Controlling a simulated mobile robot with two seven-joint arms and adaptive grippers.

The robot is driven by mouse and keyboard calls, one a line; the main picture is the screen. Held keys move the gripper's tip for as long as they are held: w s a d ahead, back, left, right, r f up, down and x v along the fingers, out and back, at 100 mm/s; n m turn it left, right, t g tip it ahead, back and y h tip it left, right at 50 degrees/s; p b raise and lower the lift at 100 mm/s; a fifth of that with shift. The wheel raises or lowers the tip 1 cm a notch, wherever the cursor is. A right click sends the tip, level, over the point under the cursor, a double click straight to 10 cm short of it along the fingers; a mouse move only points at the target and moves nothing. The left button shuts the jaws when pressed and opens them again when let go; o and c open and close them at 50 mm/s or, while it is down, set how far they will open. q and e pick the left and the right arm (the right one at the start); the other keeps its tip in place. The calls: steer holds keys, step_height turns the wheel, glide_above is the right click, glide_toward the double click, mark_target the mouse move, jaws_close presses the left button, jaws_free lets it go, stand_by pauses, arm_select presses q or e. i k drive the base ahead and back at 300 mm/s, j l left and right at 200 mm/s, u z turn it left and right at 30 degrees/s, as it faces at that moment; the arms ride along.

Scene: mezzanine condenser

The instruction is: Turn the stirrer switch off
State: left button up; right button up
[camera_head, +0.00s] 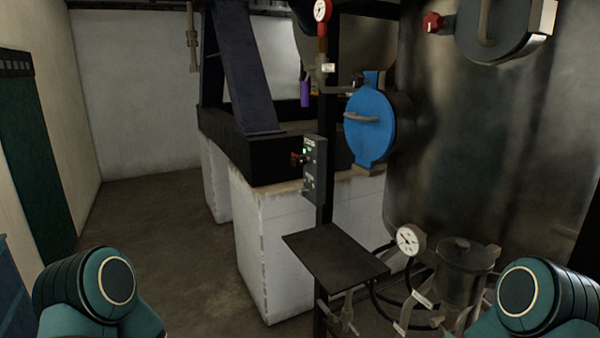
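A small dark control box (315,168) is fixed to an upright post in the middle of the view. A red-and-dark switch knob (297,158) sticks out from its left-facing side. A small green light (305,150) shows just above the knob. Small labels are on the box, but I cannot read them, and I cannot tell the knob's exact setting. Only teal links of my two arms show at the bottom left and bottom right corners. Neither gripper is in view, and nothing of mine touches the box.
A dark flat shelf (335,262) juts out below the box. A large metal tank (490,150) with a blue round hatch (368,125) stands to the right. Gauges, hoses and a small vessel (460,275) are at the lower right. White blocks (275,245) stand behind; floor at left is clear.

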mark_target(302, 159)
steer(key=i+j+z, duration=0.1)
steer(key=z, duration=0.35)
steer(key=i+j+z, duration=0.1)
steer(key=z, duration=0.3)
steer(key=j+z, duration=0.25)
steer(key=z, duration=0.2)
steer(key=j+z, duration=0.45)
steer(key=j, duration=0.5)
steer(key=j+z, duration=0.1)
steer(key=j, duration=0.9)
